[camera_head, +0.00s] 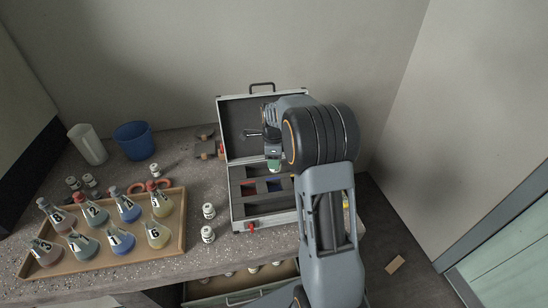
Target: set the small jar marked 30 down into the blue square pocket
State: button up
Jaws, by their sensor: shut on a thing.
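My gripper (272,157) is above the open case, pointing down. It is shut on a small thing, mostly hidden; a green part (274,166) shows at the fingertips. It appears to be the small jar, but no 30 can be read. The open case (238,215) has a dark foam insert with pockets. The blue square pocket (274,186) shows just below my gripper, partly covered. A red pocket (248,190) is to its left. The held thing is above the foam, apart from it as far as I can tell.
A wooden tray (180,222) of numbered flasks fills the left bench. Small white jars (208,211) (208,234) stand left of the case. A blue cup (133,140) and white cup (88,144) stand behind. The case's raised lid (238,125) stands behind my gripper. An open drawer (235,297) is below.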

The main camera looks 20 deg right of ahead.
notch_tip(320, 180, down, 8)
jog(key=b, duration=0.5)
jog(key=shift+r, duration=0.2)
jog(key=shift+f, duration=0.45)
jog(key=shift+f+b, duration=0.5)
jog(key=shift+f+b, duration=0.3)
jog(key=shift+f, duration=0.25)
jog(key=shift+f, duration=0.5)
dwell(0.5)
jog(key=o, duration=1.5)
jog(key=shift+o, duration=0.2)
